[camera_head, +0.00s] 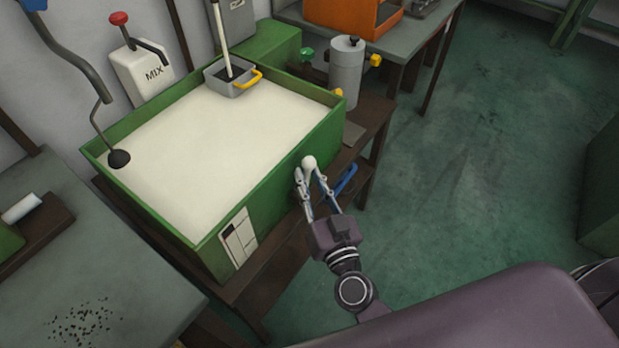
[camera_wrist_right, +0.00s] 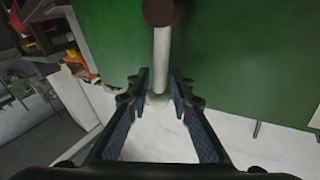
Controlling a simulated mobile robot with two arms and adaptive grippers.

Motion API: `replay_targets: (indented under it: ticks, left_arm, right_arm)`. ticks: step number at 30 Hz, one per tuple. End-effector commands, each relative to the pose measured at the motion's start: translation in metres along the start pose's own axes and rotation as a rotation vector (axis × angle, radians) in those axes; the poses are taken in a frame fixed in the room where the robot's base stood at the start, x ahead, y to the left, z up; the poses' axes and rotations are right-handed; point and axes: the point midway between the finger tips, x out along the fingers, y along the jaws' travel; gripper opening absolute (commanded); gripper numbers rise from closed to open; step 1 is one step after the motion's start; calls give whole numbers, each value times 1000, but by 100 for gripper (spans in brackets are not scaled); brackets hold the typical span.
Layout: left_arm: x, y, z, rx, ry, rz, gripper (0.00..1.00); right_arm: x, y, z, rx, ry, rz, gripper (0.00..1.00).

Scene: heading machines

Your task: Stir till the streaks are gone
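A green rectangular vat (camera_head: 192,228) is filled with a smooth cream-coloured mix (camera_head: 220,135); I make out no streaks in it. A white wall box marked MIX (camera_head: 150,76) has a lever with a red knob (camera_head: 119,18). A curved grey rod (camera_head: 75,50) ends in a dark round tip (camera_head: 119,158) at the vat's left edge. My right gripper (camera_head: 308,174) is at the vat's right front side, its fingers open around a white-knobbed stub (camera_head: 309,162). In the right wrist view a pale rod with a dark end (camera_wrist_right: 162,45) stands between the fingers, with gaps beside it. My left gripper is out of view.
A grey tray with a yellow handle (camera_head: 233,77) sits at the vat's back rim. A grey cylinder (camera_head: 346,72) stands behind the vat on a brown bench. A blue handle (camera_head: 346,180) shows right of my gripper. The green floor (camera_head: 480,150) at right is clear.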

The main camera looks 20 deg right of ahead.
Motion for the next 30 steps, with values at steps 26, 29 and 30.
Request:
replay_targets:
  ticks: [26,29,30]
  left_arm:
    - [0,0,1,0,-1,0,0]
    - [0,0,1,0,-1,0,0]
    - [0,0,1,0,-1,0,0]
  right_arm:
    - [-110,0,1,-1,-3,-1,20]
    - [-117,0,0,0,-1,0,20]
    - [-119,0,0,0,0,-1,20]
